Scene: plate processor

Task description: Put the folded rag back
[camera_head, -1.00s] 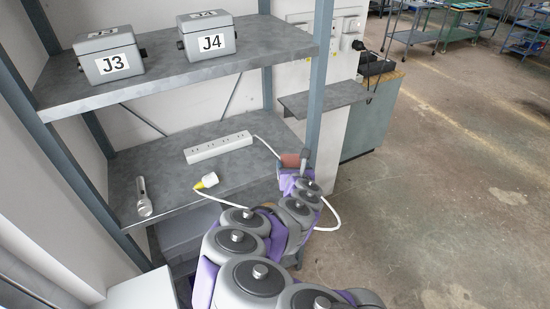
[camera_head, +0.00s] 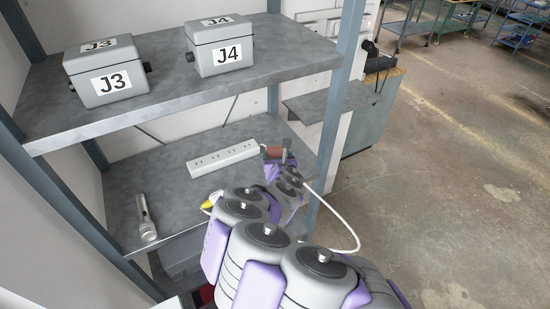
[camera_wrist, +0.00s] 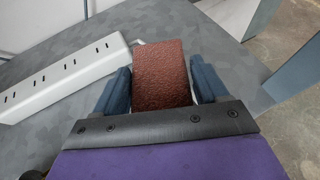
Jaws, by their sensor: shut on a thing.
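The folded rag (camera_wrist: 161,72) is a reddish-brown textured block between the two dark blue fingers in the wrist view. My gripper (camera_wrist: 161,82) is shut on it. In the head view the rag (camera_head: 273,152) shows small at the end of my gripper (camera_head: 279,157), over the right part of the middle shelf (camera_head: 172,172), near the right end of the white power strip (camera_head: 225,158). I cannot tell whether the rag touches the shelf. My gripper and arm hide part of the shelf's right side.
A silver flashlight (camera_head: 146,218) lies at the shelf's left. A yellow plug (camera_head: 209,201) is partly hidden by my arm. A white cable (camera_head: 340,225) hangs past the front right post (camera_head: 335,120). Boxes J3 (camera_head: 105,72) and J4 (camera_head: 220,46) stand on the upper shelf.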

